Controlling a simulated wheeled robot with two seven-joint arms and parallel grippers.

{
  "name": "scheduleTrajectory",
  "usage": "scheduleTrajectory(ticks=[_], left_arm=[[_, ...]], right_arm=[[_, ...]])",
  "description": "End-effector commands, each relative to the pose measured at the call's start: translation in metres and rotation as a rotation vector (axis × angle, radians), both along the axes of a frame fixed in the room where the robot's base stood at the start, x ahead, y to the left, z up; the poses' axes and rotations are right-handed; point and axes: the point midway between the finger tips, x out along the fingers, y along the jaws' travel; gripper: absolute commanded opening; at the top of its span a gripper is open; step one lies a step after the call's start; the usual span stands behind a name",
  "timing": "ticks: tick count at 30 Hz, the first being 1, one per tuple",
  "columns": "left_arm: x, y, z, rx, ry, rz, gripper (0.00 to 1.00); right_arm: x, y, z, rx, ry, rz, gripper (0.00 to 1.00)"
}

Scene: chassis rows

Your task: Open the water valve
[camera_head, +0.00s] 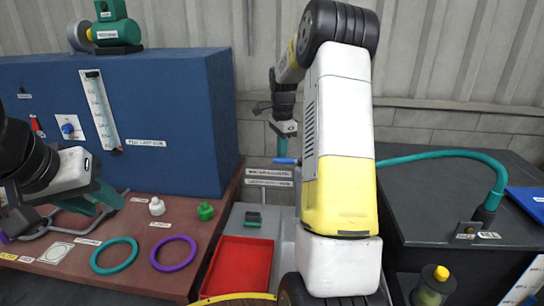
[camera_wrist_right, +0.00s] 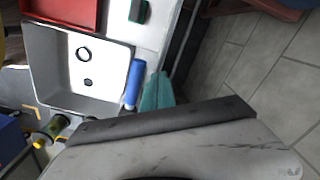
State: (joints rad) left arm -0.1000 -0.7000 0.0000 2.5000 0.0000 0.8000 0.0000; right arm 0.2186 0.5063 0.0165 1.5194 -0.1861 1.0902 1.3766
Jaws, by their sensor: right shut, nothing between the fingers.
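A blue handle (camera_head: 285,161), which looks like the water valve's lever, sticks out to the left from behind my right arm above the sink area. A blue cylinder, seemingly the same handle, shows in the right wrist view (camera_wrist_right: 133,84) beside the grey sink (camera_wrist_right: 62,65). My right gripper (camera_head: 282,147) points down just above the handle in the head view. Its teal fingers (camera_wrist_right: 156,92) are shut and empty, just right of the handle; I cannot tell whether they touch. My left gripper (camera_head: 95,198) hangs over the brown bench at left; its opening is unclear.
A blue cabinet (camera_head: 165,90) stands on the brown bench (camera_head: 135,270) with teal (camera_head: 114,256) and purple (camera_head: 174,254) rings. A red tray (camera_head: 238,266) lies front centre. A teal hose (camera_head: 440,154) crosses the dark right counter (camera_head: 425,200). My right arm hides the middle.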

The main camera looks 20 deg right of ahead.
Motion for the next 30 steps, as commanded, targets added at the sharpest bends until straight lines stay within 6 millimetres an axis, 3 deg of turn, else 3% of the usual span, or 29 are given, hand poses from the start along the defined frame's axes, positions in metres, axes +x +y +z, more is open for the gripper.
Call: scheduleTrajectory(ticks=[30], left_arm=[[0.0,0.0,0.0,0.0,0.0,0.0,0.36]], right_arm=[[-0.018,0.009,-0.002,0.0,0.001,0.0,0.0]])
